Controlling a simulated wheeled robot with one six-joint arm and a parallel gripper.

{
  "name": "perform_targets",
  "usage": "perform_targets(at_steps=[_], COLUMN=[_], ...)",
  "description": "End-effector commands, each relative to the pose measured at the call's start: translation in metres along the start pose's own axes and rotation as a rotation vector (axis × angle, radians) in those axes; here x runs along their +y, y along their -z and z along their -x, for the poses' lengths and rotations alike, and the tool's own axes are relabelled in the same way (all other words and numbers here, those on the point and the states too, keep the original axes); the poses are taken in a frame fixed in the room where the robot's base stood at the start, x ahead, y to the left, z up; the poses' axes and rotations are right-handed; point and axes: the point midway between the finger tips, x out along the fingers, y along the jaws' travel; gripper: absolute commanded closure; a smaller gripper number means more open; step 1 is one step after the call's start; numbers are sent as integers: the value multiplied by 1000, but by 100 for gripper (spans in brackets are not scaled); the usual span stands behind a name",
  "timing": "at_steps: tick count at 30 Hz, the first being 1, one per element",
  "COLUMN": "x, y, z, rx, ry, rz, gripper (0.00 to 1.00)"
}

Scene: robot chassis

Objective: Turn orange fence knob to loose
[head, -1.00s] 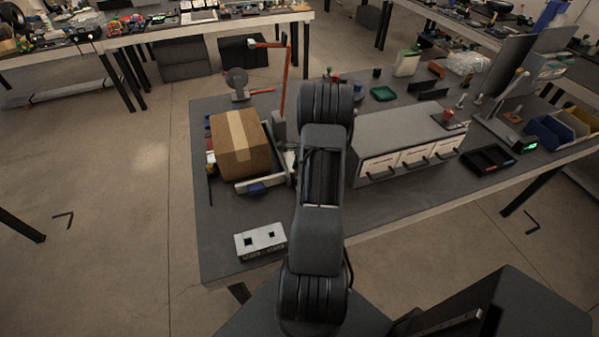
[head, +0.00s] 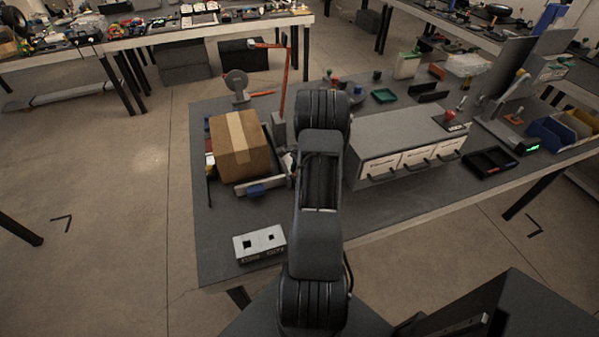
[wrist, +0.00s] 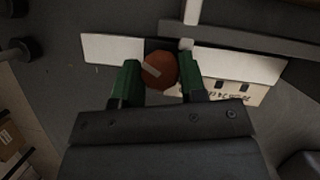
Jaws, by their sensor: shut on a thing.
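The orange knob (wrist: 160,65) is round, with a pale line across its face that runs at a slant. It shows in the wrist view between the two green fingers of my gripper (wrist: 160,80). The fingers are shut on its left and right sides. A long white bar (wrist: 108,48) lies behind the knob and shows to its left and right. In the head view my arm hides the gripper and the knob. The pale bar (head: 231,189) with a blue part below the carton may be the fence; I cannot tell.
A brown carton (head: 240,147) stands left of my arm, with an orange upright post (head: 285,85) behind it. A grey drawer cabinet (head: 405,140) stands close on the right.

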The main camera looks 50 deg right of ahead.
Motion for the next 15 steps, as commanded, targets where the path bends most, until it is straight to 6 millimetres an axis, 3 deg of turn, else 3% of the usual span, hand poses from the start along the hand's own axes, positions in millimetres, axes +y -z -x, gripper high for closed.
perform_targets(at_steps=[6, 7, 13, 15], x=[0, 0, 0, 0], y=[0, 0, 0, 0], z=[0, 0, 0, 0], rx=[0, 0, 0, 0], ry=[1, 1, 1, 1], rz=[0, 0, -1, -1], gripper=[85, 60, 41, 38])
